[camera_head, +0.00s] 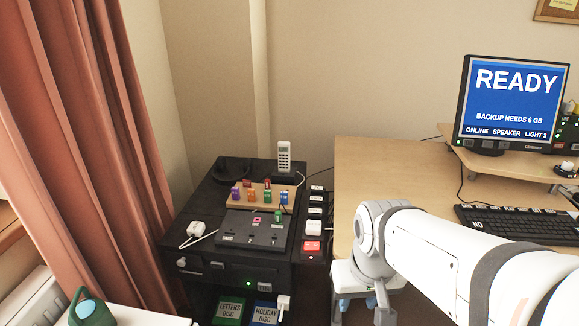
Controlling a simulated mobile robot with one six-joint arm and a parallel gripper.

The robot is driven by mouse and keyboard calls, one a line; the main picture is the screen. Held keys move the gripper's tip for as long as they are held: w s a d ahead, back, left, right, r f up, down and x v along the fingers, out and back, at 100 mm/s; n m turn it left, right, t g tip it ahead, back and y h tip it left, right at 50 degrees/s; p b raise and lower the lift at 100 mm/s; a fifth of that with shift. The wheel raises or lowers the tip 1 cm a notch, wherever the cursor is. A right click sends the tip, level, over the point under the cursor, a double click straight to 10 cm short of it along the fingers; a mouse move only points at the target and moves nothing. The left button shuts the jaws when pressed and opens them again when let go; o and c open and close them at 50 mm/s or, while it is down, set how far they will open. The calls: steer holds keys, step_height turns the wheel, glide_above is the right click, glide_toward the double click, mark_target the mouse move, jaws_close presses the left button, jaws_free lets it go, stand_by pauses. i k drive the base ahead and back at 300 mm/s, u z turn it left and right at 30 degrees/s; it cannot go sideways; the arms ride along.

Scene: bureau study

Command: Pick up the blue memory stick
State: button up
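The blue memory stick (284,198) stands upright at the right end of a small wooden rack (259,208) on the black cabinet. A green stick (267,196), an orange stick (251,195) and a purple stick (236,193) stand in a row to its left. My arm reaches in from the lower right and bends down beside the desk's front left corner, to the right of the cabinet. The end of my arm is low in the picture, well away from the rack. I cannot make out its fingertips or whether they hold anything.
A black panel (250,232) with a green piece lies in front of the rack. A white handset (284,157) stands behind it. A switch strip (315,212) runs along the cabinet's right side. The desk (390,165) holds a "READY" monitor (513,98) and a keyboard (515,222).

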mark_target(284, 194)
steer(key=u, duration=0.05)
steer(key=i, duration=1)
steer(key=z, duration=0.05)
